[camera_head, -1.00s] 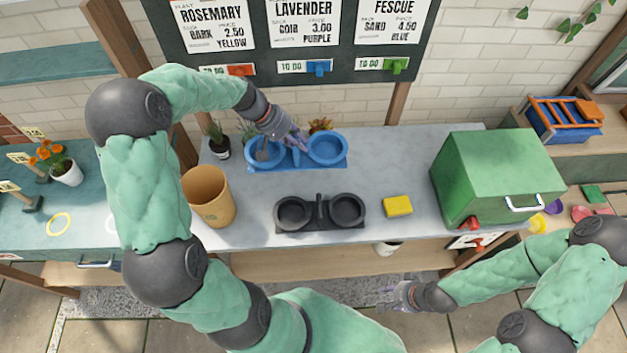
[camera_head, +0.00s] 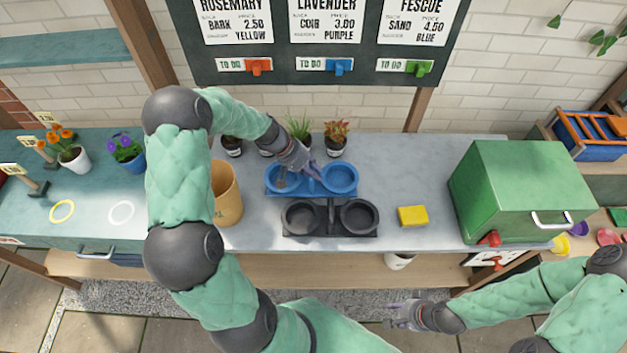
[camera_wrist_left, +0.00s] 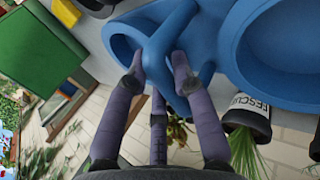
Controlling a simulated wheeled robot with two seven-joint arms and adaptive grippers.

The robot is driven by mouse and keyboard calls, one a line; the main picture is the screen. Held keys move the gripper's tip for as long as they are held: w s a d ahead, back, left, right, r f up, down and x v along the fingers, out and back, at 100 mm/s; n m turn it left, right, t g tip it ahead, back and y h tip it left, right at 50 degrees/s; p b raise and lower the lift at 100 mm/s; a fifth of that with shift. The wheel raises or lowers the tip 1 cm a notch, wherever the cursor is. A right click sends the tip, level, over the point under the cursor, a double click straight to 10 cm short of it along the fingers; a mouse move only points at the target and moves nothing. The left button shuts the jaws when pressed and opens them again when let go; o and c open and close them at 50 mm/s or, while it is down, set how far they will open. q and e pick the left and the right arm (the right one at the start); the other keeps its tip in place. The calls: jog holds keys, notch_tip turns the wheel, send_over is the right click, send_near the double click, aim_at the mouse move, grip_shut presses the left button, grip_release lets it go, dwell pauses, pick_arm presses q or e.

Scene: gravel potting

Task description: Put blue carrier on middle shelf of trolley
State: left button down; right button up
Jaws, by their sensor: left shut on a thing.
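The blue carrier (camera_head: 350,192) has two round cups and a middle handle. It is at the middle of the grey bench, just behind a black carrier (camera_head: 330,229) of like shape. My left gripper (camera_head: 312,172) is shut on the blue carrier's handle. The wrist view shows its fingers (camera_wrist_left: 157,72) around the handle, with the blue carrier (camera_wrist_left: 285,35) filling the top right. I cannot tell whether the carrier touches the bench. My right gripper (camera_head: 402,312) hangs in front of the bench, apart from the carrier; its finger state is unclear. I cannot make out the trolley.
Potted plants (camera_head: 336,140) stand behind the blue carrier. A tan pot (camera_head: 228,195) is at its left. A yellow block (camera_head: 413,215) and a green box (camera_head: 520,190) are at the right.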

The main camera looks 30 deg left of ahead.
aim_at(320, 185)
pick_arm(q)
jog(key=shift+f+b, duration=0.35)
jog(key=shift+f, duration=1.5)
jog(key=shift+f, duration=0.1)
jog(key=c, duration=1)
grip_release()
jog(key=shift+c, duration=0.2)
